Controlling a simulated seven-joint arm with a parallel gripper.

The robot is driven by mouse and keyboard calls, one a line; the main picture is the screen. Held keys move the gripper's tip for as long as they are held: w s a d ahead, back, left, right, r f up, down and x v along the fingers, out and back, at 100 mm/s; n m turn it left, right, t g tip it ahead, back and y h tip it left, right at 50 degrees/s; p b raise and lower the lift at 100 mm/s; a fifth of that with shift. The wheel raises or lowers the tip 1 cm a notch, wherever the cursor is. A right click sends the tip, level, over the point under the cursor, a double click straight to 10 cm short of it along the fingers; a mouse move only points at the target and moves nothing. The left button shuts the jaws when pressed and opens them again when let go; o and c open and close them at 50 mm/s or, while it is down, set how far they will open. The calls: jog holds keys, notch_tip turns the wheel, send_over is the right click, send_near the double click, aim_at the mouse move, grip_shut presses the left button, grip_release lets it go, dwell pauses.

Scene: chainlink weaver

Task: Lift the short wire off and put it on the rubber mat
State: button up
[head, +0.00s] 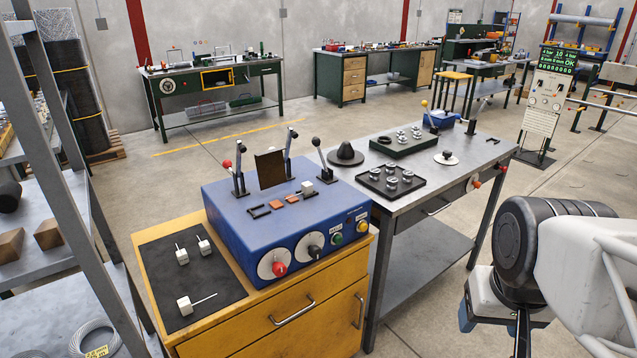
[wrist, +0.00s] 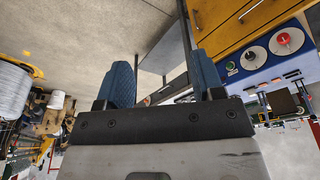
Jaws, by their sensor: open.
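The black rubber mat (head: 215,262) lies on the yellow cabinet, left of the blue machine. Another small white block (head: 307,188) is on the blue machine (head: 270,222), beside orange and black pieces; I cannot tell which is the short wire. My gripper (wrist: 163,65) is open and empty, with blue pads apart. In the head view it is at the far right, well away from the machine and mat.
The yellow cabinet (head: 270,336) carries machine and mat. Levers (head: 320,155) and an upright dark plate (head: 270,169) rise from the machine. A grey bench (head: 455,188) with a tray of parts (head: 391,190) stands between machine and arm. A metal shelf is at left.

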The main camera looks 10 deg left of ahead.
jog(key=w+a+r+m, duration=0.1)
jog(key=w+a+r, duration=0.15)
jog(key=w, duration=0.55)
jog(key=w+a+r+m, duration=0.1)
jog(key=w+a+r, duration=0.15)
jog(key=w, duration=0.55)
jog(key=m+g, duration=0.3)
jog(key=m, duration=0.3)
send_over(304, 185)
jog(key=f, duration=0.8)
jog(key=d+f, duration=0.1)
jog(key=f, duration=0.3)
jog(key=shift+s, duration=0.25)
jog(key=shift+w+a+f+m, duration=0.3)
jog(key=shift+a+f, duration=0.1)
jog(key=shift+a, duration=0.1)
jog(key=shift+f, duration=0.1)
jog(key=shift+f, duration=1.2)
jog(key=shift+f, duration=0.1)
